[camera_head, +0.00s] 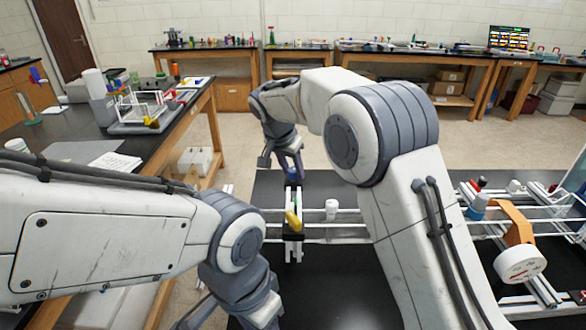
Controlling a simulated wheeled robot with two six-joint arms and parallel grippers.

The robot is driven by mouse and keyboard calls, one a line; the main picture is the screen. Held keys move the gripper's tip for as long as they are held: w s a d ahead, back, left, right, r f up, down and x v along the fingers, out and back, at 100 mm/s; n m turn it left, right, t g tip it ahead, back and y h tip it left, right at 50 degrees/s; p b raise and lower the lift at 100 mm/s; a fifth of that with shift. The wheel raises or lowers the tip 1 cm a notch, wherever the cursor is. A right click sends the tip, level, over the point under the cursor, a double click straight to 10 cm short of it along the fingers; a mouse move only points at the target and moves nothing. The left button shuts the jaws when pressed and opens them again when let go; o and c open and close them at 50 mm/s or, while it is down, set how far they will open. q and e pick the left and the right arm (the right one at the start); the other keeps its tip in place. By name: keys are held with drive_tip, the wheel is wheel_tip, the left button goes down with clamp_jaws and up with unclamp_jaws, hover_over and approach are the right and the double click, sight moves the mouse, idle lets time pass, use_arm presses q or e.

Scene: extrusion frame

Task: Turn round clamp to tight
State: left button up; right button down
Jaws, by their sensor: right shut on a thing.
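My right gripper (291,166) reaches down at the middle of the frame. Its dark fingers are shut on a small blue piece (294,175), which seems to be the knob of the round clamp. The fingers partly hide this piece, and I cannot tell how far it is turned. Just nearer, a yellow lever (293,221) stands tilted on a black block (292,236) on the extrusion frame (330,239). My left arm comes in at lower left; its wrist shows at the bottom edge, and its fingertips are out of frame.
A white cylindrical fitting (331,209) stands right of the yellow lever. My right forearm hides the frame's middle. At right are an orange bracket (516,222), a white round gauge (520,264) and a blue-capped part (478,207). A cluttered side bench (150,143) stands at left.

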drive_tip(key=shift+r, duration=0.1)
idle(0.3)
drive_tip(key=shift+c, duration=2.2)
unclamp_jaws()
drive_tip(key=b+v, duration=0.1)
drive_tip(key=v, duration=0.9)
drive_tip(key=shift+r, duration=0.2)
drive_tip(key=shift+a, duration=0.1)
